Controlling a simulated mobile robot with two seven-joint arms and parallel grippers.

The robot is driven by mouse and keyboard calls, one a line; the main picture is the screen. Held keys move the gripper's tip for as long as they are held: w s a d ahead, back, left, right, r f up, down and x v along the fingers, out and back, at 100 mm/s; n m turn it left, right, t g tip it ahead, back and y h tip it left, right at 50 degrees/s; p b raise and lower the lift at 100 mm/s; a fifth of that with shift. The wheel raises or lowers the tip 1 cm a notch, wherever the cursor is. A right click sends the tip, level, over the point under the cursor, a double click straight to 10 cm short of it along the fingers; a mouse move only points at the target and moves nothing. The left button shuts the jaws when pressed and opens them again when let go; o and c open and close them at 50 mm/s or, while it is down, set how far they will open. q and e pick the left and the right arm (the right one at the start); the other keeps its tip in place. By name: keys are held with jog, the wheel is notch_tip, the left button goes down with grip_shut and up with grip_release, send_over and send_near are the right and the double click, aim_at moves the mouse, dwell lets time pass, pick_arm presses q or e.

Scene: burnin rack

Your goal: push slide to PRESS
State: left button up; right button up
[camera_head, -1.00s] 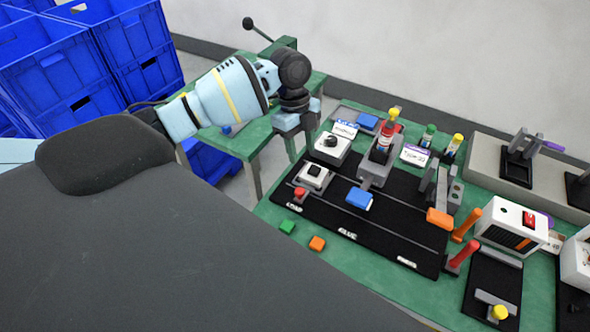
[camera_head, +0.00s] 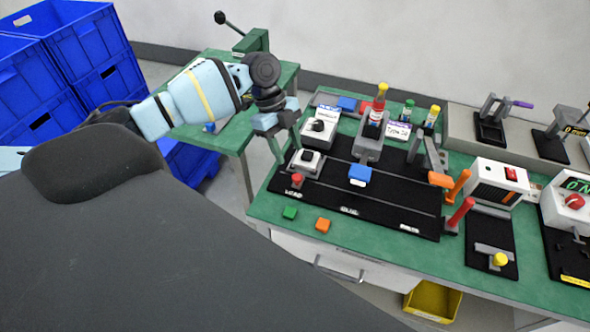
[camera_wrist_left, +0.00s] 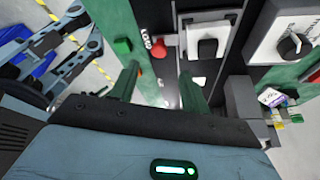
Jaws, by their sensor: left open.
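The slide carriage (camera_head: 306,162), a pale block with a dark centre, sits at the LOAD end of a black track board (camera_head: 400,218). A red knob (camera_head: 297,180) is in front of it, beside the LOAD label (camera_head: 293,194). The GLUE label (camera_head: 349,211) is mid-board, and a third label (camera_head: 409,229), too small to read, is at the right end. My left gripper (camera_head: 286,148) is open, just left of and behind the carriage. In the left wrist view, the red knob (camera_wrist_left: 160,40) and carriage (camera_wrist_left: 208,47) appear beyond my open green-looking fingers (camera_wrist_left: 158,85). My right gripper is not in view.
A blue block (camera_head: 360,174) sits on a grey fixture mid-board. A green cube (camera_head: 290,213) and orange cube (camera_head: 323,225) lie on the front table edge. An orange lever (camera_head: 458,186) and red lever (camera_head: 460,212) stand at the right. A black-knobbed box (camera_head: 319,128) stands behind the carriage.

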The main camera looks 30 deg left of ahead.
aim_at(297, 176)
pick_arm(q)
jog(key=x, duration=0.7)
jog(key=shift+f, duration=0.15)
grip_shut()
